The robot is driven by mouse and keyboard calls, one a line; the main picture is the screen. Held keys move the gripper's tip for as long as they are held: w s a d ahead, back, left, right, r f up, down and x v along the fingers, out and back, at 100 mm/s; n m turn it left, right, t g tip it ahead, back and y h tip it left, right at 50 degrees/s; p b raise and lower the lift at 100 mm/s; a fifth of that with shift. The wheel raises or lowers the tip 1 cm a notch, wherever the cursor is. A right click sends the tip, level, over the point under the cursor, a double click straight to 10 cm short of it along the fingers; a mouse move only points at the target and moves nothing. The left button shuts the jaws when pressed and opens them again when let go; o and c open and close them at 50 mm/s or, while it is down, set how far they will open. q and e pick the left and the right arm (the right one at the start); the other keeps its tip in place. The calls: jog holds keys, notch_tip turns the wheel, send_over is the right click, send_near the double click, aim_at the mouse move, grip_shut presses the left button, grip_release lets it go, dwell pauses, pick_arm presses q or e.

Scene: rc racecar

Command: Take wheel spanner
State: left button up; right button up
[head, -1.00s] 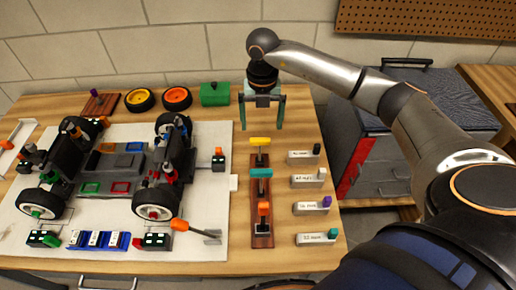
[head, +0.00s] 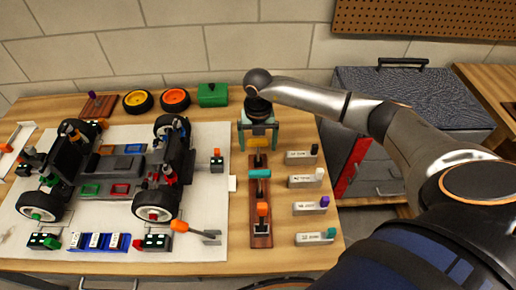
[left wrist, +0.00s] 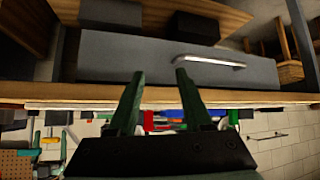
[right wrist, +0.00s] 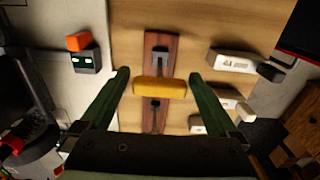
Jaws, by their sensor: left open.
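A wooden rack (head: 261,222) holds T-shaped tools with a yellow handle (right wrist: 160,88), a teal handle (head: 258,173) and an orange handle (head: 263,208); I cannot tell by label which is the wheel spanner. My right gripper (head: 258,140) is over the far end of the rack, open, its fingers on either side of the yellow handle. In the right wrist view my right gripper (right wrist: 158,76) shows a gap between each finger and the handle. My left gripper (left wrist: 160,75) is open and empty, facing the bench front with its drawer; it is out of the head view.
The RC car chassis (head: 110,170) stands on a white mat (head: 205,240) at the left. Labelled grey blocks (head: 302,182) line the right of the rack. Loose wheels (head: 138,102) and a green box (head: 212,94) lie at the back. A grey cabinet (head: 400,120) stands right of the bench.

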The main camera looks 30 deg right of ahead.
jog(key=c, duration=1.4)
jog(key=shift+r, duration=0.1)
